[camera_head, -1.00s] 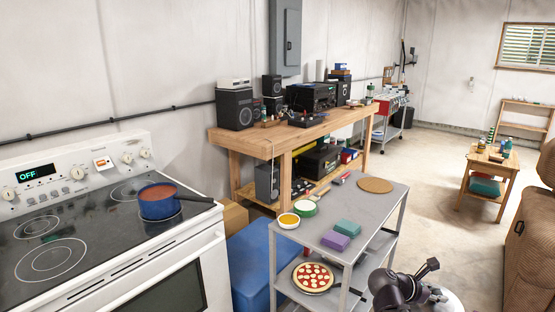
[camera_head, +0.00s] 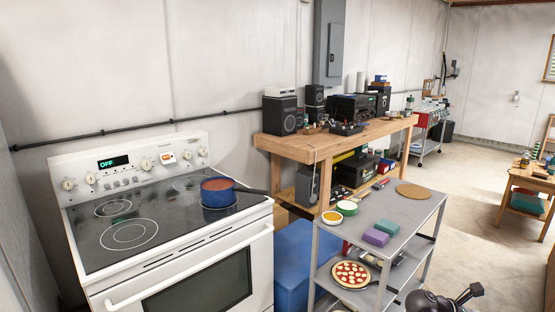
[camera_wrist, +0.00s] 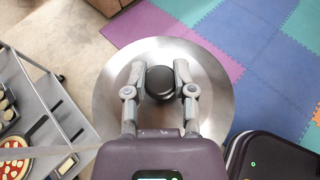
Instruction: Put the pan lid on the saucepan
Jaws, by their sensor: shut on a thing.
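The blue saucepan (camera_head: 217,192) sits on the right rear part of the stove top, its dark handle pointing right. It holds something reddish-brown and has no lid on it. In the wrist view my gripper (camera_wrist: 160,82) is shut on the black knob of the pan lid (camera_wrist: 205,102), a round silvery metal disc held above the floor. In the head view only part of my arm shows at the bottom right; the gripper and lid are out of that view. The saucepan is not in the wrist view.
A grey metal cart (camera_head: 405,209) with sponges, bowls and a pizza (camera_head: 351,274) stands right of the white stove (camera_head: 190,262). A blue bin (camera_head: 293,262) sits between them. A wooden workbench (camera_head: 284,143) stands behind. Coloured mats (camera_wrist: 265,50) cover some floor.

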